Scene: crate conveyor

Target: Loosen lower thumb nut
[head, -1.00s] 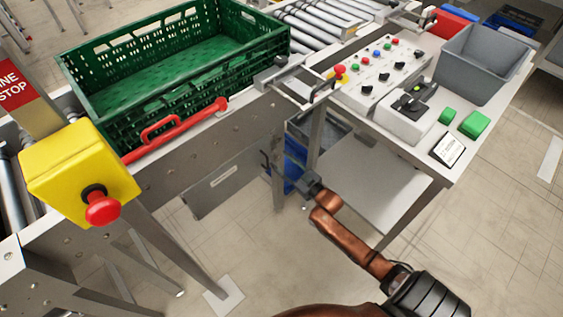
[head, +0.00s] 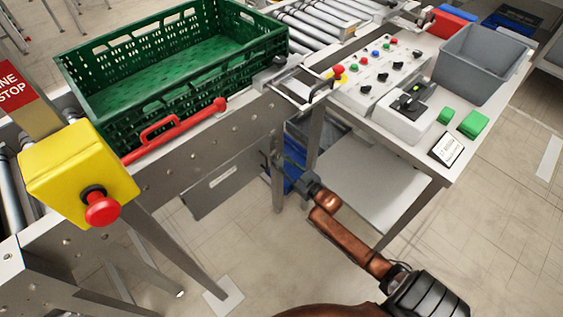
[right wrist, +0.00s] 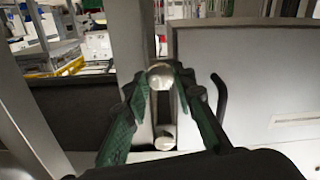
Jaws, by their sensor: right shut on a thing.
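My right gripper (right wrist: 163,78) has its two dark green fingers closed around a pale, rounded metal thumb nut (right wrist: 160,77) in the right wrist view. A second pale, rounded metal piece (right wrist: 165,142) shows lower in that picture, between the fingers, in line with a dark vertical slot. I cannot tell from the picture which of the two is the lower nut. In the head view my right gripper (head: 290,172) is small, beside the conveyor leg below the crate, and its fingertips and the nut are hard to make out. My left gripper is not in view.
A green crate (head: 122,125) rests on the conveyor above. A grey leg (head: 277,190) stands close to my right gripper. A dark curved handle (right wrist: 219,97) is just right of the fingers. The control table (head: 385,140) overhangs at right, with a lower shelf (head: 370,190).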

